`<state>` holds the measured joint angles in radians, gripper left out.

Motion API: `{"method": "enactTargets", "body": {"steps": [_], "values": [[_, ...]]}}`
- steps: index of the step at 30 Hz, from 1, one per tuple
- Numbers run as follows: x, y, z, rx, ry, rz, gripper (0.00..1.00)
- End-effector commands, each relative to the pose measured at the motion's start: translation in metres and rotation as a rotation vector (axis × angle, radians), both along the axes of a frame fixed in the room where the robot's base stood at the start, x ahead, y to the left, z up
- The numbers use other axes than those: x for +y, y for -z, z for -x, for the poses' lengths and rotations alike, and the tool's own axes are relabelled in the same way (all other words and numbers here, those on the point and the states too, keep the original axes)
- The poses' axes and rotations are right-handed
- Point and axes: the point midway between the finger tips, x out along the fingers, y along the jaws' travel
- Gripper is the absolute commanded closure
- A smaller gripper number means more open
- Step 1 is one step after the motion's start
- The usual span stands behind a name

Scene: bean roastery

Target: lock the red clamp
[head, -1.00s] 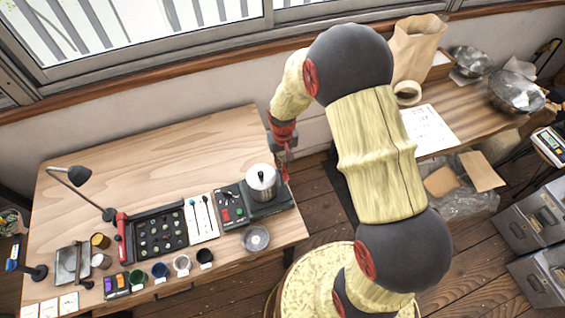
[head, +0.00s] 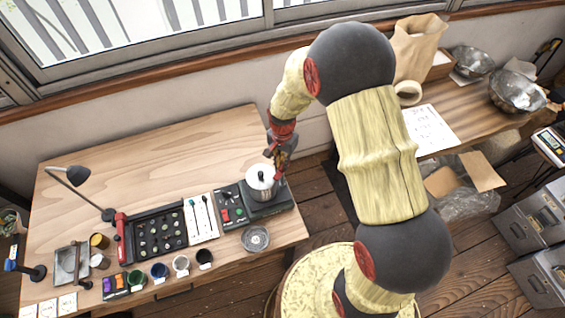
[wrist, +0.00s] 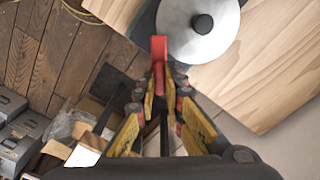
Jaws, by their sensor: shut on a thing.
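The red clamp (wrist: 159,50) shows in the wrist view as a red lever beside the round metal lid of a pot (wrist: 186,38). My gripper (wrist: 160,78) has its fingertips closed on the lever's near part. In the head view my gripper (head: 280,160) is at the right side of the metal pot (head: 261,183), at the right end of the table. A little red of the clamp (head: 278,177) shows just below the fingers, close to the pot. The rest of the clamp is hidden, so I cannot tell whether it is locked.
The pot stands on a dark base unit (head: 267,208) with small coloured parts at its left. A glass dish (head: 255,239) sits in front. A black tray (head: 160,232) and several small cups are farther left. The table's back half is clear.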

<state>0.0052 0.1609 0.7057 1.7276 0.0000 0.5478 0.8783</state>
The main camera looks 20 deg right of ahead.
Motion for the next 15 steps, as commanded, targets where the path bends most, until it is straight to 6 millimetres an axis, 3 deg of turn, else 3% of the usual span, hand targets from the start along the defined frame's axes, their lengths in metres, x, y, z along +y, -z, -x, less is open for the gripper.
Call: {"method": "enactTargets", "body": {"steps": [15], "values": [[0.0,-0.0003,-0.0006,-0.001,0.462,0.0,1.0]]}}
